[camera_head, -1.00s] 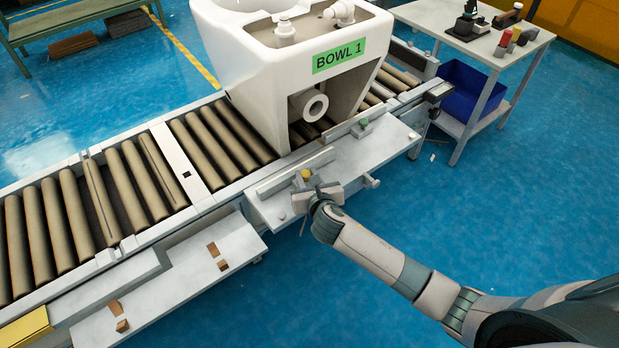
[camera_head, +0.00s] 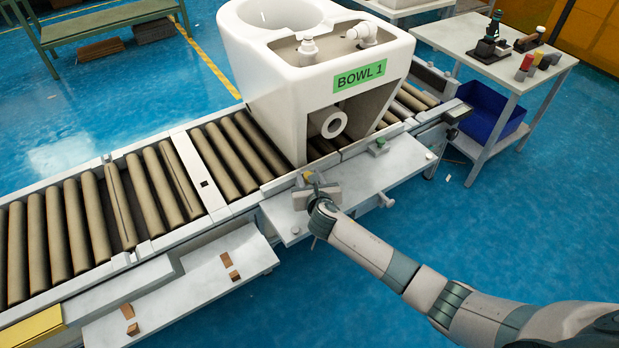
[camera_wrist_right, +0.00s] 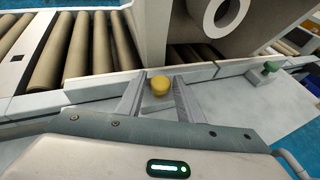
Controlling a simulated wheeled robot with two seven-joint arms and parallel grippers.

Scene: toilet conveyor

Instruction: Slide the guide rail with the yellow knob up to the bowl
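The white toilet bowl (camera_head: 290,95), labelled BOWL 1, stands on the roller conveyor. The guide rail (camera_head: 281,184) is a pale bar along the conveyor's near edge, close below the bowl's base; contact with the bowl cannot be made out. Its yellow knob (camera_head: 307,176) is partly hidden by my right gripper (camera_head: 318,192). In the right wrist view, the yellow knob (camera_wrist_right: 160,86) lies between the two fingers of my right gripper (camera_wrist_right: 160,84), with small gaps on both sides, so the gripper looks open around it. My left gripper is out of view.
A second rail piece with a green knob (camera_head: 380,145) is to the right on the pale side plate (camera_head: 360,180). A lower shelf (camera_head: 180,300) with brown pieces is at left. A tool table (camera_head: 470,38) and blue bin (camera_head: 490,115) stand at right.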

